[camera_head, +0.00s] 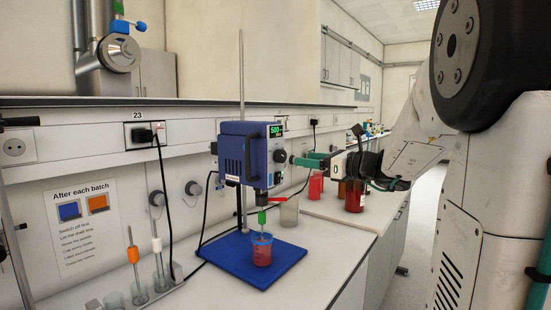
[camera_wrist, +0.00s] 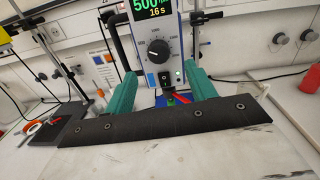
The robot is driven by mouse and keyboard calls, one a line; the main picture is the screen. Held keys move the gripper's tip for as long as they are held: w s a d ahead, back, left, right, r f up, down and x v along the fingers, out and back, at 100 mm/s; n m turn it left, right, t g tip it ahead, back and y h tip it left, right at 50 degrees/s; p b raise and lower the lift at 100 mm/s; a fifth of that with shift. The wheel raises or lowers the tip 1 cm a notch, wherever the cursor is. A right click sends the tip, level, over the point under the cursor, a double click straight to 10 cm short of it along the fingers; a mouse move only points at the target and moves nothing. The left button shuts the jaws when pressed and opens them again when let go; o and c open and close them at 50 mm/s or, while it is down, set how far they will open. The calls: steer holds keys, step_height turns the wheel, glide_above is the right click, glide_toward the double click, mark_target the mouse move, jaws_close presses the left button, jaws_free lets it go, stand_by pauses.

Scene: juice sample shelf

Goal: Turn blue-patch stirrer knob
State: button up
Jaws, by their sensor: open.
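The blue overhead stirrer (camera_head: 237,153) stands on a blue base plate (camera_head: 276,258), its display lit and reading 500. Its round black control knob (camera_wrist: 158,50) faces the wrist camera, with a pale pointer mark toward the lower left and a scale around it. In the head view the knob (camera_head: 281,156) shows from the side. My gripper (camera_wrist: 160,80) is open, its green fingers apart on either side of the knob's lower panel. In the head view my gripper (camera_head: 300,160) is just right of the knob. I cannot tell whether it touches.
A beaker of red liquid (camera_head: 262,252) stands under the stirrer shaft. A clear beaker (camera_head: 289,214), a red container (camera_head: 316,186) and a brown bottle (camera_head: 354,195) stand behind. A rocker switch (camera_wrist: 165,78) sits below the knob. A poster (camera_head: 83,235) with blue and orange patches hangs at left.

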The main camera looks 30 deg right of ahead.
mark_target(284, 156)
steer(key=x, duration=0.7)
steer(key=shift+a, duration=0.1)
steer(key=c, duration=1)
